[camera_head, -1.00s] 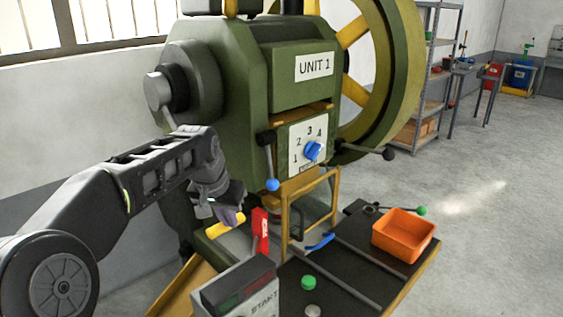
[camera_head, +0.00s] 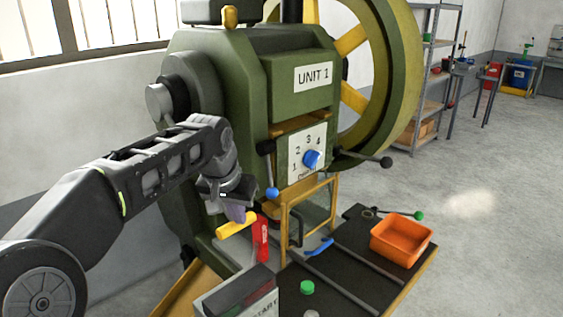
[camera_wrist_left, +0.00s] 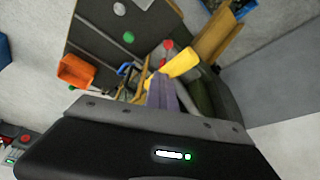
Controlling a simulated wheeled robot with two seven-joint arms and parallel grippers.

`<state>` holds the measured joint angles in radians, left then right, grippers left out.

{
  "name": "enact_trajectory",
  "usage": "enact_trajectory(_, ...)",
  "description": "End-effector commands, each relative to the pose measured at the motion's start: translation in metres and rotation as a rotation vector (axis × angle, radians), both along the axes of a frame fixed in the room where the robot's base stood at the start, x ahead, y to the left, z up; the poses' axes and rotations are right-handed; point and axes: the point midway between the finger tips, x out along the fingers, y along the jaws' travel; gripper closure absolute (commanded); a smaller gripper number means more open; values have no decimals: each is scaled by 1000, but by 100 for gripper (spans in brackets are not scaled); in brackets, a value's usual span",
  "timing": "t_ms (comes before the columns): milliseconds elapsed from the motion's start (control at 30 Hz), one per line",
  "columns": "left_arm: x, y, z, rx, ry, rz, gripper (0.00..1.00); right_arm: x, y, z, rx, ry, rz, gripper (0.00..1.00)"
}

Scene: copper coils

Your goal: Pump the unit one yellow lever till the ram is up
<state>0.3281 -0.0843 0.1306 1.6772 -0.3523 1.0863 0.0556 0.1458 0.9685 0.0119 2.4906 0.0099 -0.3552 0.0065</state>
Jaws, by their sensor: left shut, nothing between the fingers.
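The yellow lever (camera_head: 238,226) sticks out low at the front of the green press marked UNIT 1 (camera_head: 313,77). My left gripper (camera_head: 237,213) is shut and empty, its purple-grey fingertips right at the lever's bar. Whether they touch it I cannot tell. In the left wrist view the shut fingers (camera_wrist_left: 162,92) point to the yellow lever (camera_wrist_left: 183,62), which lies just beyond their tips. A red bracket (camera_head: 262,238) stands beside the lever. The ram is not clearly visible behind the yellow guard frame (camera_head: 284,217). My right gripper is not in view.
A dial (camera_head: 312,159) and a blue-knobbed handle (camera_head: 272,193) sit on the press front. An orange bin (camera_head: 401,240) stands on the dark table (camera_head: 352,252). A grey START box (camera_head: 236,296) is in the foreground. The floor at right is open.

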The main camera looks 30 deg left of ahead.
Motion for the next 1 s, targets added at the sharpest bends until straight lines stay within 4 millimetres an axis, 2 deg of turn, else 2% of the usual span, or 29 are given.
enact_trajectory(67,0,0,8,5,-3,4,100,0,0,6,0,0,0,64)
enact_trajectory(467,-1,-1,10,5,-3,5,100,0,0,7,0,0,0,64)
enact_trajectory(567,-2,-3,19,6,-4,4,100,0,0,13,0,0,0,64)
enact_trajectory(900,-7,-20,65,6,-3,3,100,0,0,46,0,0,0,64)
enact_trajectory(1000,-9,-23,72,5,-1,3,100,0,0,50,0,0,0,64)
